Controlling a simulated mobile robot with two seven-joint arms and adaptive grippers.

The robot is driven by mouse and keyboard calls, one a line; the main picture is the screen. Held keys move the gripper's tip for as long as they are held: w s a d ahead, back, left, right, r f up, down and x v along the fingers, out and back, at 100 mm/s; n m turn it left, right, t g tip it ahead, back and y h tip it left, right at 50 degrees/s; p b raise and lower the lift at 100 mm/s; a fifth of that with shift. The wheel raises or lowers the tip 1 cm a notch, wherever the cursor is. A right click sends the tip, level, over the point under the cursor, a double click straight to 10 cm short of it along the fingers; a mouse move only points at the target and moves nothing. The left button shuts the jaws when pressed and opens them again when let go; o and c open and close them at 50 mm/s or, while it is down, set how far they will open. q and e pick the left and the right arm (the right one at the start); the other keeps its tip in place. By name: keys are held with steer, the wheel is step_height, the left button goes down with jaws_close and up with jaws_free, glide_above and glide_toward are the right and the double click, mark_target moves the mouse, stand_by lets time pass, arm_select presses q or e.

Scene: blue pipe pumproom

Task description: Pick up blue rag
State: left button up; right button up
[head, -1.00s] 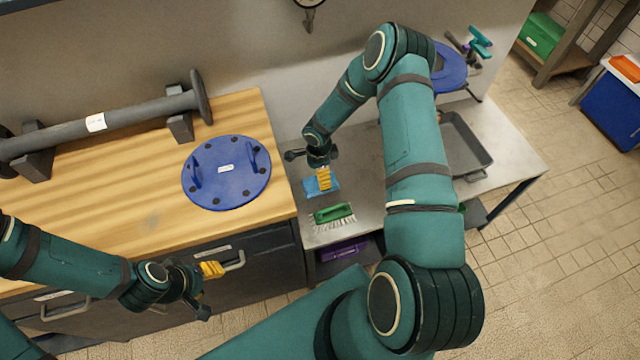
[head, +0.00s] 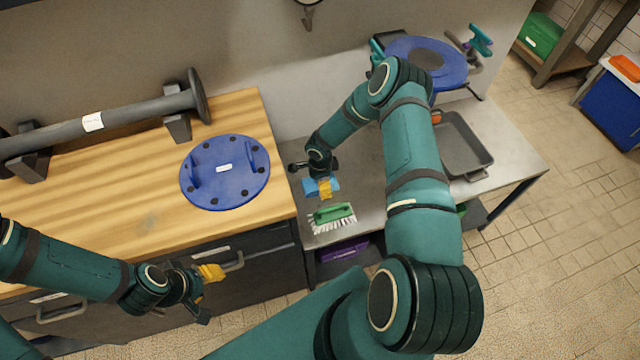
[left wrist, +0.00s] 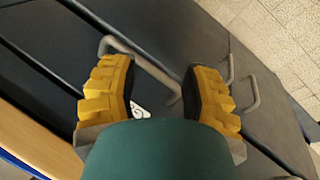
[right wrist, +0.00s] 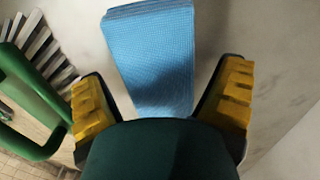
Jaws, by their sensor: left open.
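The blue rag (head: 309,186) lies folded on the grey metal bench top, partly hidden by my right gripper (head: 325,188) in the head view. In the right wrist view the rag (right wrist: 155,50) runs between the yellow fingers of my right gripper (right wrist: 163,103). These fingers are spread, one on each side of the rag's near end, with narrow gaps visible. My left gripper (head: 212,273) is open and empty in front of the wooden bench's drawers. In the left wrist view my left gripper (left wrist: 160,95) shows only drawer fronts between its fingers.
A green brush (head: 333,213) lies just in front of the rag; it also shows in the right wrist view (right wrist: 35,100). A blue flange disc (head: 225,172) lies on the wooden bench (head: 110,220). A grey tray (head: 465,145) is at the right.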

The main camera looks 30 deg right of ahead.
steer(key=c, duration=0.8)
steer(key=shift+r, duration=0.1)
step_height(320, 180, up, 10)
steer(key=shift+f+p, duration=0.1)
steer(key=shift+p, duration=0.6)
steer(key=o, duration=0.5)
steer(key=c, duration=0.5)
